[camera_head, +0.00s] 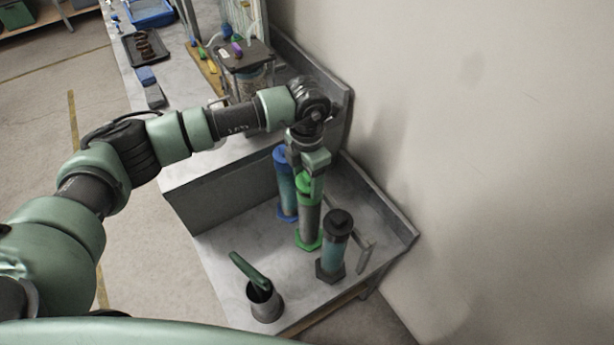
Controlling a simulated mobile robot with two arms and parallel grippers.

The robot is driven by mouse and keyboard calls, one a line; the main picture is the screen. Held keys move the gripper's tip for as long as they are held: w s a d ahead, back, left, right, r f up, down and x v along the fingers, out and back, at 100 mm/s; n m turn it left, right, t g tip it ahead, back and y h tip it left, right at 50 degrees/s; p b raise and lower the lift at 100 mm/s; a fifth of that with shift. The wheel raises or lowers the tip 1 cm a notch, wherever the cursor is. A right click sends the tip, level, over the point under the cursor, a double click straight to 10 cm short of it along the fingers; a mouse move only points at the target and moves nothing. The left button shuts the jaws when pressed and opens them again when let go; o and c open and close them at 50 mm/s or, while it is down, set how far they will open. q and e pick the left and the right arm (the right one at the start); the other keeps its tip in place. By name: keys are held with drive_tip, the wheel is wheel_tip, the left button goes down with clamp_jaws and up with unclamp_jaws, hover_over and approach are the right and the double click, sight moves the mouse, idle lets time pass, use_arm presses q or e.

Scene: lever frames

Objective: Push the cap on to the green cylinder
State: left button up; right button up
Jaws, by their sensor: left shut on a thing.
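The green cylinder (308,222) stands upright on the grey bench, with a green foot and a grey-looking clear tube. A green cap (303,183) is at its top, just under my left gripper (310,176). The gripper points down over the cylinder and is shut on the cap. The gripper partly hides the cap, so I cannot tell how far it sits on the tube. My right gripper is not in view.
A blue cylinder (287,190) stands close behind left, and a black-capped cylinder (333,250) close in front right. A metal cup with a green-handled tool (265,302) stands at the front. A raised bench edge and wall lie to the right.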

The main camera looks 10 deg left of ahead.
use_arm(q)
drive_tip(key=shift+b, duration=0.5)
idle(1.3)
drive_tip(key=shift+f+b, duration=0.2)
drive_tip(key=shift+b, duration=0.5)
idle(0.8)
drive_tip(key=o, duration=1.7)
drive_tip(key=shift+r, duration=0.1)
drive_tip(key=shift+r+p, duration=1.6)
drive_tip(key=shift+r, duration=1.85)
